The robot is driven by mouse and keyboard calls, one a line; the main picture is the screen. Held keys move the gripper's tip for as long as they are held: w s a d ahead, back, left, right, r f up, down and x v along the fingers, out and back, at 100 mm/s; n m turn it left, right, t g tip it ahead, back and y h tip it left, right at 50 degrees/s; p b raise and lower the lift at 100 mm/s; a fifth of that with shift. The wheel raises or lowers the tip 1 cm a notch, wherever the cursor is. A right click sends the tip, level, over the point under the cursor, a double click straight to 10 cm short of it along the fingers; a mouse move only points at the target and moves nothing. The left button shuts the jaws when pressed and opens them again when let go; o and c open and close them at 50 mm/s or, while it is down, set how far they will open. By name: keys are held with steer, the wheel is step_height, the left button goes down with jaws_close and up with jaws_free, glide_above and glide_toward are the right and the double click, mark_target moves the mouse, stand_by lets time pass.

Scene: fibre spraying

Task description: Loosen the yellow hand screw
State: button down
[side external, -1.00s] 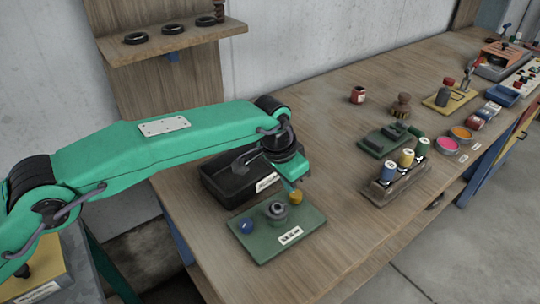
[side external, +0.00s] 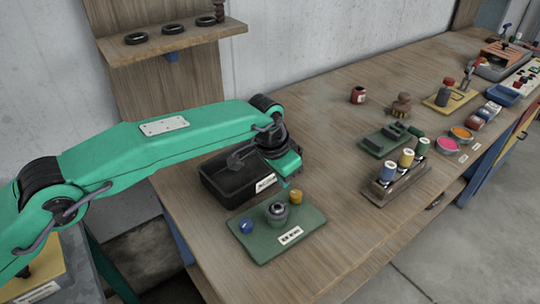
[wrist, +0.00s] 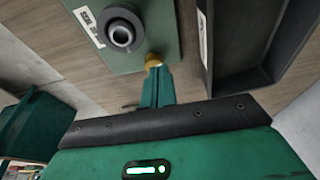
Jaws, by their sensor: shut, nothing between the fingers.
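The yellow hand screw (side external: 295,196) stands upright at the back right corner of the green plate (side external: 258,249). It also shows in the wrist view (wrist: 152,61), partly hidden by my fingertips. My gripper (side external: 287,184) is shut and empty, with its tip just above and to the left of the screw in the side view. In the wrist view my closed green fingers (wrist: 157,72) point at the screw; I cannot tell if they touch it. A blue hand screw (side external: 246,226) sits at the plate's left side, and a grey round fitting (side external: 277,213) stands at its middle.
A black labelled tray (side external: 226,199) lies behind the plate, close to my wrist. To the right stand a rack of spools (side external: 397,187) and a green block tray (side external: 383,143). The wooden bench between plate and rack is clear.

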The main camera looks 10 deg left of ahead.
steer(key=shift+f, duration=2.5)
steer(key=shift+w+d, duration=0.1)
steer(key=shift+d, duration=0.1)
steer(key=shift+s+d, duration=0.35)
steer(key=shift+s, duration=0.2)
steer(key=shift+s+d, duration=0.25)
steer(key=shift+d, duration=0.25)
steer(key=shift+s+a, duration=0.2)
steer(key=shift+s, duration=0.2)
steer(key=shift+r, duration=0.1)
steer(key=shift+r, duration=2.95)
